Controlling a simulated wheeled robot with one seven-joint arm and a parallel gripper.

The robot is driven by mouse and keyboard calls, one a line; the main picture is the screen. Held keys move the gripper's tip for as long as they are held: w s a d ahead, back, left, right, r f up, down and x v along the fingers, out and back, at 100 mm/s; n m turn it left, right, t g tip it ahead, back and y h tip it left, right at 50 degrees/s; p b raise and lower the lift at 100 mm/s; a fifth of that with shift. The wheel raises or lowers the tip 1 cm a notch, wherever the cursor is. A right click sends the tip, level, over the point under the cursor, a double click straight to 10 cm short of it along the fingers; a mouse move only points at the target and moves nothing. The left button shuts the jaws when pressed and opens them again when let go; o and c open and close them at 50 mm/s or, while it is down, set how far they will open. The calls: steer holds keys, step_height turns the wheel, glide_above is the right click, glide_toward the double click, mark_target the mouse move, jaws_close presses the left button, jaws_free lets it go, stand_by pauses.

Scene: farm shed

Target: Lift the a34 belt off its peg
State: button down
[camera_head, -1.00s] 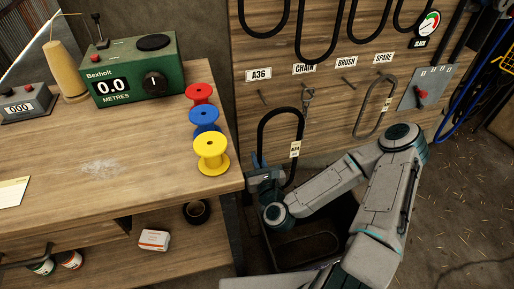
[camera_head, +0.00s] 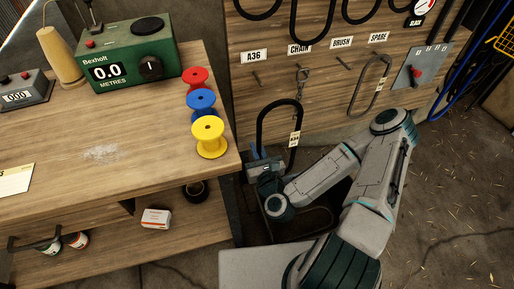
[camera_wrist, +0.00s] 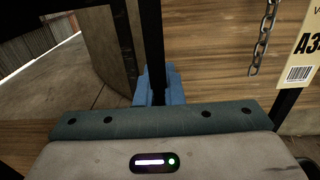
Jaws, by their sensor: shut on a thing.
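The a34 belt (camera_head: 280,103) is a black loop with a pale A34 tag (camera_head: 293,139), upright in front of the pegboard (camera_head: 330,110). My gripper (camera_head: 259,156) is shut on its left strand, low on the loop. In the wrist view, the blue fingers (camera_wrist: 155,88) close around the black strand (camera_wrist: 152,40), and part of the tag (camera_wrist: 300,45) shows at right. No peg shows at the top of the loop. A bare peg (camera_head: 257,79) sits under the A36 label, up and left of the loop.
The workbench (camera_head: 120,190) with red, blue and yellow spools (camera_head: 209,138) stands close left of my gripper. A chain (camera_head: 302,80) hangs behind the belt, and the spare belt (camera_head: 370,84) hangs further right. More belts hang above. Open floor (camera_head: 465,190) lies at right.

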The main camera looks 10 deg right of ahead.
steer(key=shift+f, duration=0.15)
steer(key=shift+f+b, duration=2.1)
steer(key=shift+f, duration=0.2)
